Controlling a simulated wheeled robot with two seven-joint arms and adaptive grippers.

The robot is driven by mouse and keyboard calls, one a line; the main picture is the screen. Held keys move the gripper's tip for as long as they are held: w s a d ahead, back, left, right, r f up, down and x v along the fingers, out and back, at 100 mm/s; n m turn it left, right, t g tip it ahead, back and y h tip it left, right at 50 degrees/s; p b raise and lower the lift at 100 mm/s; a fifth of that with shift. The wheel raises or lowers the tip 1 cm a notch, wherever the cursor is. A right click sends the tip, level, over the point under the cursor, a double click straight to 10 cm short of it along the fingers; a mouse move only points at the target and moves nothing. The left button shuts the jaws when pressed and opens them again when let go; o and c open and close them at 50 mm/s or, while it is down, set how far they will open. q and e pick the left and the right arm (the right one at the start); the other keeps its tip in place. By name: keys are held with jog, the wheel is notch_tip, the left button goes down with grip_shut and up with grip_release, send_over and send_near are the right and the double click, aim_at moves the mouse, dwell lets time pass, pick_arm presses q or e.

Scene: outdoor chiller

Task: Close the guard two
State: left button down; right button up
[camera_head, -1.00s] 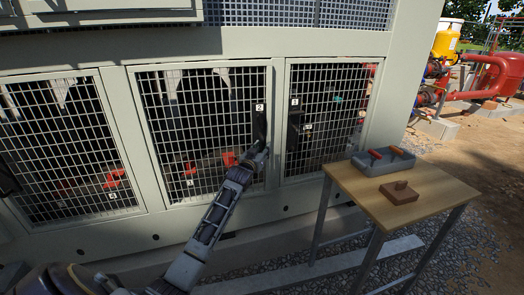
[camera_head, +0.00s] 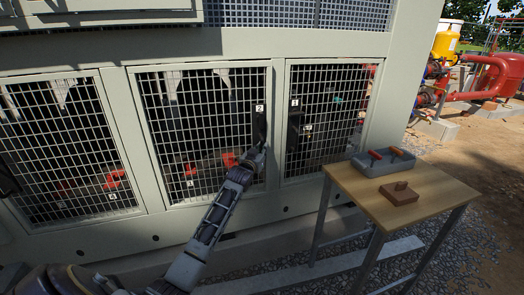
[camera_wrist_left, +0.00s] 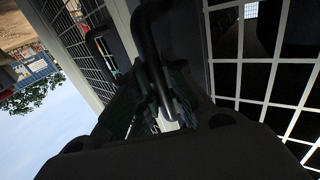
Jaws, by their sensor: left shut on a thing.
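Guard two (camera_head: 200,128) is the middle mesh door of the cabinet, with a "2" label near its right edge. It looks flush with its frame, though a small gap would be hard to see. Its black handle (camera_head: 259,124) is upright below the label. My left gripper (camera_head: 257,152) is at the lower end of this handle and shut on it. In the left wrist view the dark handle bar (camera_wrist_left: 150,55) runs down between the fingers (camera_wrist_left: 168,105). The fingers are dark and partly hidden there. My right gripper is not in view.
Guard one (camera_head: 335,120), with a "1" label, is on the right, and another mesh door (camera_head: 65,145) is on the left. A wooden table (camera_head: 430,190) at the right carries a grey tray (camera_head: 370,170) with red-handled things and a brown block (camera_head: 399,193). Gravel lies below.

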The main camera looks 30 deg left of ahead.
pick_arm(q)
jog(key=shift+a, duration=0.1)
jog(key=shift+w+a+n+y, duration=0.5)
jog(key=shift+w+a+y, duration=0.1)
jog(key=shift+w+a, duration=0.55)
jog(key=shift+a+r, duration=0.1)
jog(key=shift+r, duration=0.25)
jog(key=shift+w, duration=0.1)
jog(key=c, duration=1.8)
grip_release()
jog(key=o, duration=0.3)
jog(key=shift+w+a+f, duration=0.1)
jog(key=shift+w+f, duration=0.05)
jog(key=shift+f, duration=0.05)
jog(key=shift+o, duration=0.2)
jog(key=shift+f, duration=0.15)
